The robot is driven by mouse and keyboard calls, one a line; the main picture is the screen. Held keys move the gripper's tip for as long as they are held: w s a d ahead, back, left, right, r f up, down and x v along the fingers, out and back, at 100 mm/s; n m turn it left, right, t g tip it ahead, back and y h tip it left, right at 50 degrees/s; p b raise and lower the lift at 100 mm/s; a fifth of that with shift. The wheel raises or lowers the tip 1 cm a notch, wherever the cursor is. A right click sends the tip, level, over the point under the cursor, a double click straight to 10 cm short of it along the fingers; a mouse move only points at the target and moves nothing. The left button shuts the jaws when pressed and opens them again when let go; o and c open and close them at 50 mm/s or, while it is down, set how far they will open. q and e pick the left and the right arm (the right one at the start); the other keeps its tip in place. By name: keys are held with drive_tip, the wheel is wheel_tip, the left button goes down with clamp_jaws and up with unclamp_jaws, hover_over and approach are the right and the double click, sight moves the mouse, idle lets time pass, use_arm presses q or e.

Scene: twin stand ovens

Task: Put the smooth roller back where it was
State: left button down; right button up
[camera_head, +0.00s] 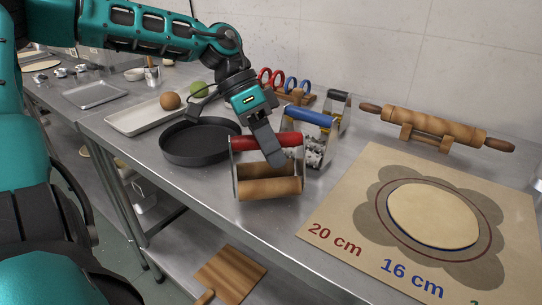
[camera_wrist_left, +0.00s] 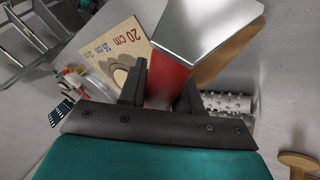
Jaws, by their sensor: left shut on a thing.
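The smooth roller (camera_head: 268,188) has a red handle, metal side plates and a plain wooden cylinder. My left gripper (camera_head: 272,152) is shut on its red handle from above. The roller is roughly level over the near part of the steel counter; I cannot tell whether it touches. In the left wrist view, the red handle (camera_wrist_left: 167,82) sits between my fingers (camera_wrist_left: 160,88), with a metal side plate (camera_wrist_left: 205,30) beyond. A blue-handled spiked roller (camera_head: 312,140) stands just behind it to the right. My right gripper is not in view.
A dark round pan (camera_head: 200,141) is close on the left, with a pale tray (camera_head: 140,119) beyond. A rolling pin (camera_head: 440,126) rests on a stand at the back right. A marked mat (camera_head: 345,215) bearing flat dough (camera_head: 432,216) covers the right. Bare counter (camera_head: 225,185) shows between pan and roller.

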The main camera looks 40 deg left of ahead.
use_arm(q)
drive_tip(key=shift+f, duration=0.5)
drive_tip(key=shift+f, duration=0.25)
drive_tip(key=shift+s+f+b, duration=0.15)
drive_tip(key=shift+f+b, duration=0.2)
drive_tip(key=c, duration=1.1)
unclamp_jaws()
drive_tip(key=shift+f, duration=0.15)
drive_tip(key=o, duration=0.3)
drive_tip(key=shift+r, duration=0.2)
